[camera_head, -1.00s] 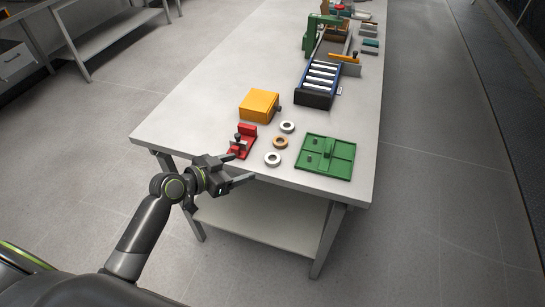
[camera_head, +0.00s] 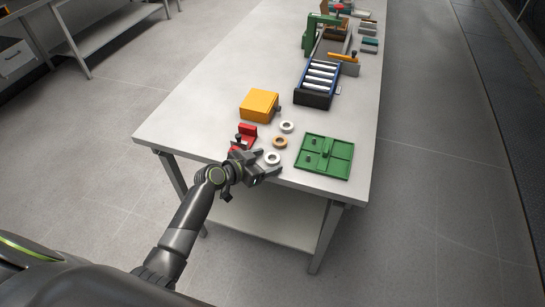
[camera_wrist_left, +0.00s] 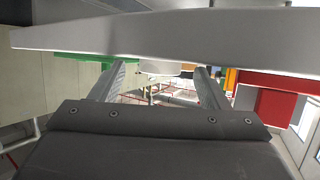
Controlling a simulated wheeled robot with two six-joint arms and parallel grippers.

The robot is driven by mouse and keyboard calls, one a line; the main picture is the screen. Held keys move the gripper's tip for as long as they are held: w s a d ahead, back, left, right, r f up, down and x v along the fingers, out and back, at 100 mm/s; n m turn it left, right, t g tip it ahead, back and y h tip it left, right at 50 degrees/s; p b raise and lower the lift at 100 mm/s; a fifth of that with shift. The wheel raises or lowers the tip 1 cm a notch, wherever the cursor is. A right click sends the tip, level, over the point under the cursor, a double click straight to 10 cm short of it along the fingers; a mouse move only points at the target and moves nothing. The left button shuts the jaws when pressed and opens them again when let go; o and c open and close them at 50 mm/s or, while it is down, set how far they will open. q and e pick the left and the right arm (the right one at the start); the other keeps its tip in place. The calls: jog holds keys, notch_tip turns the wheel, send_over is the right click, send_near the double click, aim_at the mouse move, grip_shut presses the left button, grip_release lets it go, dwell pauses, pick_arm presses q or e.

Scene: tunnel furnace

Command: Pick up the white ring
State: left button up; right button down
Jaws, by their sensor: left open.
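Two white rings lie flat on the table. The nearer white ring (camera_head: 272,157) is close to the near edge, and the farther white ring (camera_head: 287,126) lies behind a brown-orange ring (camera_head: 280,142). My left gripper (camera_head: 269,162) is open and empty at the table's near edge. Its fingertips are on either side of the nearer white ring's front, but I cannot tell their exact height. In the left wrist view, a pale shape (camera_wrist_left: 160,67) shows between the open fingers, partly cut off by the table edge. My right gripper is not in view.
A red fixture (camera_head: 247,132) stands just left of the rings, close to my left gripper. A green tray (camera_head: 342,168) lies to the right. An orange box (camera_head: 259,104) and a blue-sided roller unit (camera_head: 317,84) stand farther back on the table (camera_head: 215,95).

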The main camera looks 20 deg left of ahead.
pick_arm(q)
jog(key=shift+w, duration=0.1)
jog(key=c, duration=1.1)
